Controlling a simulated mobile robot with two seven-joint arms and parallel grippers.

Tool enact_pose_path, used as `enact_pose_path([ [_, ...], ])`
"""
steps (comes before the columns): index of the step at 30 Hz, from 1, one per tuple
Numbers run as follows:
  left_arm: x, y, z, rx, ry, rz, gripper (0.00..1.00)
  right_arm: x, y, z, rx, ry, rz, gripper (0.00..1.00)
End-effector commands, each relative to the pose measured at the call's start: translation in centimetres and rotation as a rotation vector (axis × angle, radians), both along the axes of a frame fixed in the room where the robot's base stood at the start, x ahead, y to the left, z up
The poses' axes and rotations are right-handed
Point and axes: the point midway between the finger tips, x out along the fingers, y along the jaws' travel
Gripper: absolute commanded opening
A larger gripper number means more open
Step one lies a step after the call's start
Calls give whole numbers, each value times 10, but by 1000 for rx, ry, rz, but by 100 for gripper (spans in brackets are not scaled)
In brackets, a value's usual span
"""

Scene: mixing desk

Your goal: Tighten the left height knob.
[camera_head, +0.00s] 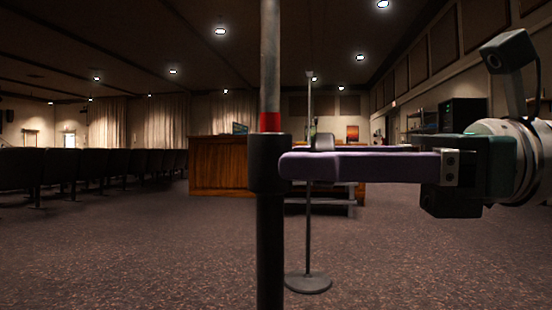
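A near stand pole rises through the middle of the view, with a grey upper tube, a red band (270,122) and a thick black collar (268,165) on a black lower tube. My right gripper (290,160) comes in level from the right with long purple fingers. Its tips reach the right side of the collar; I cannot tell whether they touch it. The fingers overlap along the line of sight, so their gap is hidden. No separate knob on the near collar shows clearly. My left gripper is out of view.
A wooden desk (217,165) is farther back. Rows of dark seats (80,168) fill the left. Carpet in front is open.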

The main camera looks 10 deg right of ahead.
Motion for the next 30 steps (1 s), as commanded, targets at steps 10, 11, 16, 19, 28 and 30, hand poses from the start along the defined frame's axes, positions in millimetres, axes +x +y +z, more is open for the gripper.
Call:
enact_pose_path([
  [10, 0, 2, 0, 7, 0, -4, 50, 0, 0, 0, 0, 0, 0, 34],
  [11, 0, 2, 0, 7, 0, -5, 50, 0, 0, 0, 0, 0, 0, 31],
  [16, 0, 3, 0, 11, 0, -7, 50, 0, 0, 0, 0, 0, 0, 12],
  [19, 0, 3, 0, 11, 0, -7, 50, 0, 0, 0, 0, 0, 0, 0],
  [28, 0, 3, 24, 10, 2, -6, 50, 0, 0, 5, 56, 177, -1, 0],
  [30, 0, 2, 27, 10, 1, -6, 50, 0, 0, 3, 71, 222, -1, 0],
])
